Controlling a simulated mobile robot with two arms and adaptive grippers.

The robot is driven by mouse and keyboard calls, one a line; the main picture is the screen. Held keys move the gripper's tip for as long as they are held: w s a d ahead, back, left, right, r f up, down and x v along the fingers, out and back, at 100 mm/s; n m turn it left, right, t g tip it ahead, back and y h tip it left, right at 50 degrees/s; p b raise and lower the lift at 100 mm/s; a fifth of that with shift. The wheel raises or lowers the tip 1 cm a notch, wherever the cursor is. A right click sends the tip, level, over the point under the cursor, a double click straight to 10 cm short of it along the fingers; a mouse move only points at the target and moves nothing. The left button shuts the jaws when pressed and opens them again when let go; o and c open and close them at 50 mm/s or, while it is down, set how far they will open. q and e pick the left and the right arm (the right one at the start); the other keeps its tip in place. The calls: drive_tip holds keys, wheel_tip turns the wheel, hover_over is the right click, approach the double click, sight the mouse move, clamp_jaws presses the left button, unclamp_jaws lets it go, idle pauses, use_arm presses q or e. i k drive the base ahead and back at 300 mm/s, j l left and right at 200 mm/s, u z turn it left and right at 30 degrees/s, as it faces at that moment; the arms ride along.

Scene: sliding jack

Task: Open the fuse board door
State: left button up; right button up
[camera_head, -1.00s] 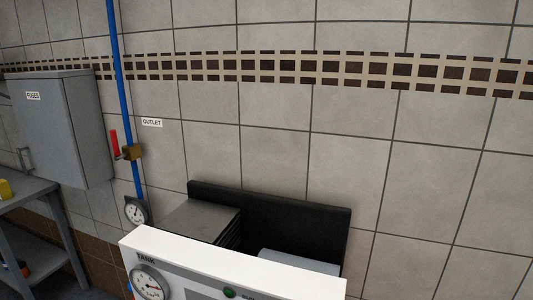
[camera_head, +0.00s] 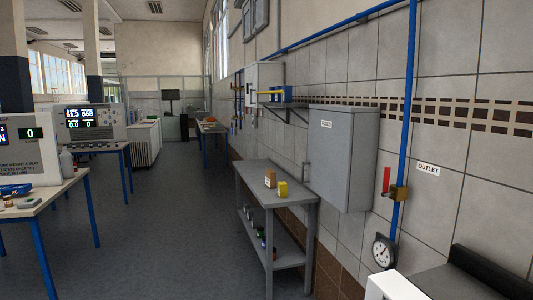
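The fuse board (camera_head: 341,157) is a grey metal box on the tiled wall, right of centre in the head view. A small white label reading FUSES is on its front, and its door looks shut. Neither of my grippers is in view.
A grey two-shelf table (camera_head: 262,183) stands left of the fuse board, with small boxes on top. A blue pipe (camera_head: 409,95) with a red-handled valve (camera_head: 387,181) and a gauge (camera_head: 383,251) is to the right. The floor (camera_head: 170,220) left of the table is clear.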

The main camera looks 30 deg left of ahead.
sight(329, 162)
drive_tip(key=u, duration=0.6)
drive_tip(key=i+j, duration=0.75)
drive_tip(key=i, duration=0.15)
drive_tip(key=i+j+z, duration=0.15)
drive_tip(key=i+j, duration=0.55)
drive_tip(key=i, duration=0.2)
